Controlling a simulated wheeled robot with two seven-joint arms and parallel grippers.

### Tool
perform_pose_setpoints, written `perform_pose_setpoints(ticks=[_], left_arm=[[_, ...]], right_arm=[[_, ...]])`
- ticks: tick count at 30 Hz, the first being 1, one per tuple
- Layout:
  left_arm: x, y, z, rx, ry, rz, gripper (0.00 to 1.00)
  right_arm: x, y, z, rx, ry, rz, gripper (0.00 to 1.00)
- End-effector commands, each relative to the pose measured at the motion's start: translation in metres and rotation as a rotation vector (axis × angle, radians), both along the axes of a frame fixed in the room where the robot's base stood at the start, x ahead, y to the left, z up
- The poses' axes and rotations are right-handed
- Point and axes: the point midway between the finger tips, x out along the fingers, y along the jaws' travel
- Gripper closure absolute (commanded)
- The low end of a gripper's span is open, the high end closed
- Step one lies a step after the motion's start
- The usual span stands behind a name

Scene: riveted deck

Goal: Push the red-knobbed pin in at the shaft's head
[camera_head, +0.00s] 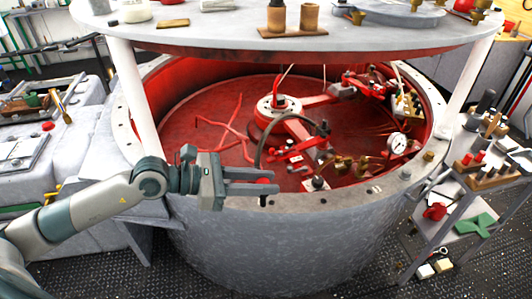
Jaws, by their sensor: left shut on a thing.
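My left gripper (272,181) reaches in from the left over the near rim of the round grey tub. It is shut on a small red-knobbed pin (263,201). A little of the red knob shows between the fingers, and a dark end hangs below them. The shaft's head (278,106) appears to be the pale round hub with a red upright in the tub's middle, beyond the gripper and apart from it. Any hole in it is too small to make out. My right gripper is not in view.
The tub's rim (330,200) lies below the gripper. Red arms, a gauge (397,143) and brass fittings crowd the tub's right half. A round shelf (210,38) on white posts overhangs the far side. A tool cart (460,205) stands at right.

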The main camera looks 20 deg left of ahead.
Motion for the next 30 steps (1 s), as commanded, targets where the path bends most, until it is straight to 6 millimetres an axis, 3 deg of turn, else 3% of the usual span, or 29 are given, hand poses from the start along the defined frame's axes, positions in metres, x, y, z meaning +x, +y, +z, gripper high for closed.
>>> perform_pose_setpoints(ticks=[3, 12, 26, 27, 28, 30], left_arm=[[-0.003, -0.001, -0.021, -0.010, -0.001, 0.001, 0.95], [-0.008, 0.009, -0.048, -0.006, 0.006, 0.011, 0.95], [-0.011, 0.015, -0.054, -0.003, 0.013, 0.014, 0.95], [-0.011, 0.015, -0.054, -0.003, 0.013, 0.014, 0.95], [-0.010, 0.015, -0.054, -0.003, 0.013, 0.014, 0.95], [-0.010, 0.015, -0.054, -0.003, 0.012, 0.014, 0.95]], right_arm=[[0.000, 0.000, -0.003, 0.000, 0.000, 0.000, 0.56], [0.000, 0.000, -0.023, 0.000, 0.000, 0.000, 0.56], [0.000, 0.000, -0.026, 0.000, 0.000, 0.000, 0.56], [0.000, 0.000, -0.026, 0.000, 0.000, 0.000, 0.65], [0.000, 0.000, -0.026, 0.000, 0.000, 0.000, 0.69], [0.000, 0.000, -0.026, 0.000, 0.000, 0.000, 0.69]])
